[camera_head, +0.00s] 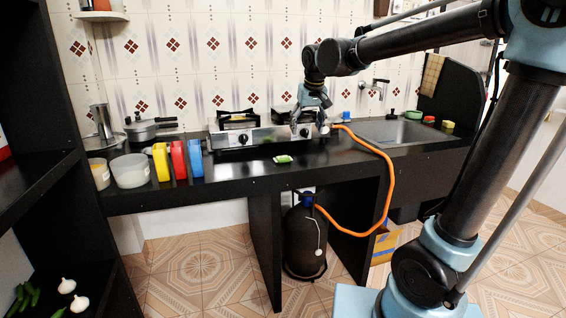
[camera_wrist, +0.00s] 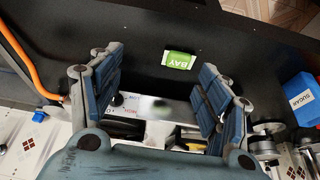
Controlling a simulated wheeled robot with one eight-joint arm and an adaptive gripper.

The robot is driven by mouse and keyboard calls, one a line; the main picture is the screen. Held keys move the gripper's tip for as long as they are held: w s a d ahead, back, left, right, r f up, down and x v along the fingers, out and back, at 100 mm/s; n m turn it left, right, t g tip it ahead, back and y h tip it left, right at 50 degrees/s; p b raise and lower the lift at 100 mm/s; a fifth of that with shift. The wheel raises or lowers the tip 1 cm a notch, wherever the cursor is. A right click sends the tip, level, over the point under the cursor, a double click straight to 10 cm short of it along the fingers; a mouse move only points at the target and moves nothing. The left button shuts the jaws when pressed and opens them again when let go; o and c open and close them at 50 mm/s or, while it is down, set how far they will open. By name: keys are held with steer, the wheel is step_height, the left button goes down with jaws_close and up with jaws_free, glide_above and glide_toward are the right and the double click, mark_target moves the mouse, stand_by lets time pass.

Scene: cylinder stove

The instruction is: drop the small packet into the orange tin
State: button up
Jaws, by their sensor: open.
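The small packet (camera_head: 283,160) is green and white and lies flat on the black counter in front of the stove. It also shows in the wrist view (camera_wrist: 179,60), with the letters BAY on it, nearer my right-hand finger. My gripper (camera_head: 310,127) hangs in front of the stove, above and behind the packet. In the wrist view my gripper (camera_wrist: 158,64) has its two fingers spread, with nothing between them. The orange tin (camera_head: 178,160), looking orange-red, stands upright on the counter between a yellow tin (camera_head: 160,162) and a blue tin (camera_head: 194,158).
The steel stove (camera_head: 232,138) stands behind the packet. An orange hose (camera_head: 388,180) runs from it to a gas cylinder (camera_head: 304,240) below. Counter between the tins and packet is clear. A sink (camera_head: 385,131) is at right.

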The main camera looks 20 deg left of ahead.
steer(key=a, duration=0.6)
glide_toward(284, 159)
steer(key=shift+n, duration=0.3)
steer(key=x, duration=0.8)
steer(key=shift+w+f, duration=0.3)
steer(key=c, duration=0.9)
steer(key=shift+r, duration=0.1)
steer(key=shift+c, duration=0.2)
